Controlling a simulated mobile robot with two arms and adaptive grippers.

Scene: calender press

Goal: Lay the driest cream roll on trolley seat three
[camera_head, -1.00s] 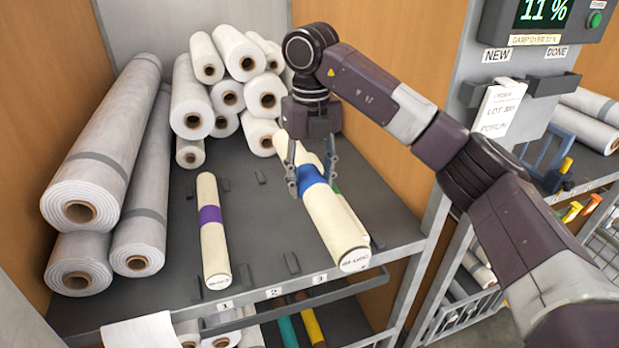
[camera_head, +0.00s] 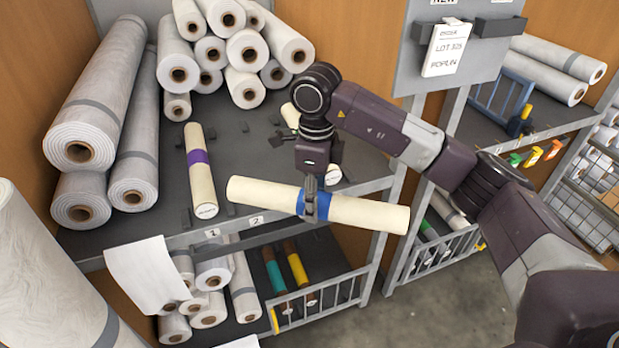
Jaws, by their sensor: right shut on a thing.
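My right gripper (camera_head: 311,207) is shut around the blue band of a cream roll (camera_head: 362,213). It holds the roll level and crosswise, in front of the upper shelf's front edge. A second cream roll with a purple band (camera_head: 201,172) lies on the upper shelf (camera_head: 160,215) behind label 1 (camera_head: 212,233). A third cream roll (camera_head: 291,116) lies behind my right gripper, mostly hidden; its white end shows beside the jaws. Label 2 (camera_head: 256,220) is on the shelf edge; label 3 is not visible. My left gripper is out of view.
A lower shelf holds more rolls (camera_head: 209,274). At right stand a grey panel with a lot card (camera_head: 447,48) and a rack with a blue frame (camera_head: 497,98). Floor shows at lower right.

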